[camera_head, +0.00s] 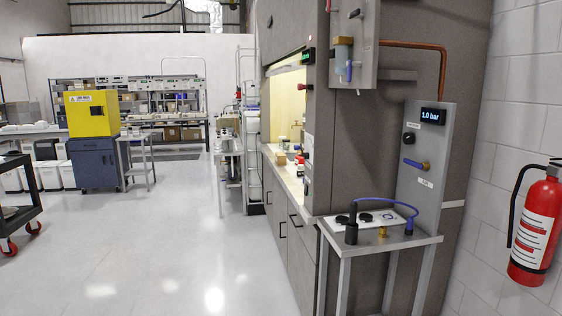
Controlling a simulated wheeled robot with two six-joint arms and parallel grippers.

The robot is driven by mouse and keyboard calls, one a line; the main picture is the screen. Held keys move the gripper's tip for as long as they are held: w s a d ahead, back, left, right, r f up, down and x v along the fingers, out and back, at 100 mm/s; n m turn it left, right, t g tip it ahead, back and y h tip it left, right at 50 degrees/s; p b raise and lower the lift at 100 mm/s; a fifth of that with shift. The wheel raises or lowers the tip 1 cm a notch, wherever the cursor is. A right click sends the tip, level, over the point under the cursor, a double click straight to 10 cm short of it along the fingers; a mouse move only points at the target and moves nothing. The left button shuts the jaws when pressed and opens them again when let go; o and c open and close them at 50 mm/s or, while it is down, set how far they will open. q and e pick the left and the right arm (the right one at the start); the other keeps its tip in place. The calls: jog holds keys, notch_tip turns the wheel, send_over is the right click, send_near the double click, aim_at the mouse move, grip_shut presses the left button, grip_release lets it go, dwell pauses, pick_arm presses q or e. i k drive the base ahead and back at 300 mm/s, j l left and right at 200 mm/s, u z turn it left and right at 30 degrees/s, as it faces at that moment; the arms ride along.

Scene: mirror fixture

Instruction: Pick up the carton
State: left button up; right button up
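No carton can be made out for certain from here. A small tan box-like object (281,158) sits on the pale counter (292,184) of the lit workstation, and it is too small to identify. Brown boxes (172,133) stand far off at the back shelving, also too small to tell apart well. Neither of my grippers is in view.
A grey stand (387,241) with a gauge panel (425,165) reading 1.0 bar is at the right front. A red fire extinguisher (536,228) hangs beside it. A yellow cabinet (92,113) stands at left, with a dark cart (22,197) nearer. The floor (165,250) is clear.

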aim_at(280, 156)
jog(key=i+j+u, duration=0.3)
jog(key=i, duration=0.7)
jog(key=i+u, duration=0.3)
jog(key=i, duration=0.7)
jog(key=i+j+z, duration=0.1)
jog(key=i+z, duration=0.4)
jog(key=i+j+z, duration=0.45)
jog(key=i, duration=0.15)
jog(key=i+j+z, duration=0.5)
jog(key=l, duration=0.1)
